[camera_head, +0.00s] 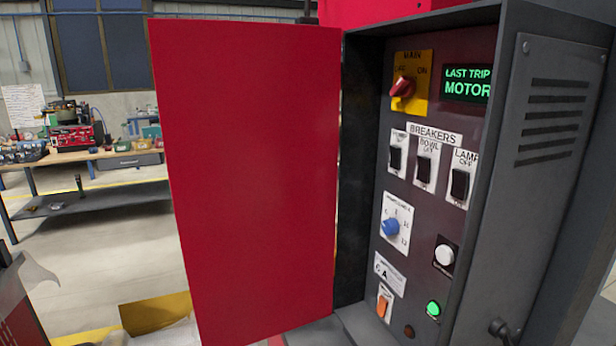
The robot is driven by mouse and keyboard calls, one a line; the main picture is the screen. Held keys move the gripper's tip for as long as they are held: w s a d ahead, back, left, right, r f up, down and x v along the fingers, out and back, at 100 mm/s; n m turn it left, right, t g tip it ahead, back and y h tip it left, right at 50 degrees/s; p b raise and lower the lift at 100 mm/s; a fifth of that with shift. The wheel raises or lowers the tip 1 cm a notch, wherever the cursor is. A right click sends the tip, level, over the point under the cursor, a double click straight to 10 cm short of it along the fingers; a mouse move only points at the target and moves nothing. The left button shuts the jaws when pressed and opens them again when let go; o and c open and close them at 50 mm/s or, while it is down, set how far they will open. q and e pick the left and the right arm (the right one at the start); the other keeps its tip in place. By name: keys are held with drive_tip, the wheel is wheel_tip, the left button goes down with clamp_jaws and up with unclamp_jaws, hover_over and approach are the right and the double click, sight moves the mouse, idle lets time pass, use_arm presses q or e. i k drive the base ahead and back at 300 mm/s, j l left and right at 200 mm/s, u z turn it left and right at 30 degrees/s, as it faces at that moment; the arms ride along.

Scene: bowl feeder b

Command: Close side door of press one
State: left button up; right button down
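The red side door (245,180) stands wide open, hinged at the left edge of the dark control cabinet (555,180). Its flat face fills the middle of the head view and no handle shows on it. The open cabinet shows its panel (415,215) with a red rotary main switch (403,88), several black breaker switches, a blue knob (391,228) and a lit green button (433,309). The green display (467,84) reads "LAST TRIP MOTOR". Neither of my grippers can be made out in this view.
A workbench (100,158) with red equipment stands at the back left. A dark grey and red object (18,305) is at the lower left edge. A yellow piece (155,312) lies low beside the door. Open floor (110,255) lies left of the door.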

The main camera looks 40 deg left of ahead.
sight(249, 113)
drive_tip(key=j+z, duration=0.5)
drive_tip(key=k+j+z, duration=0.15)
drive_tip(key=j+z, duration=0.35)
drive_tip(key=k+j, duration=0.15)
drive_tip(key=j, duration=0.25)
drive_tip(key=k+j+z, duration=0.1)
drive_tip(key=j, duration=0.25)
drive_tip(key=k+j, duration=0.2)
drive_tip(key=j, duration=0.2)
drive_tip(key=k+j, duration=0.15)
drive_tip(key=j, duration=0.25)
drive_tip(key=k+j+z, duration=0.1)
drive_tip(key=j, duration=0.25)
drive_tip(key=k+j, duration=0.2)
drive_tip(key=j, duration=0.15)
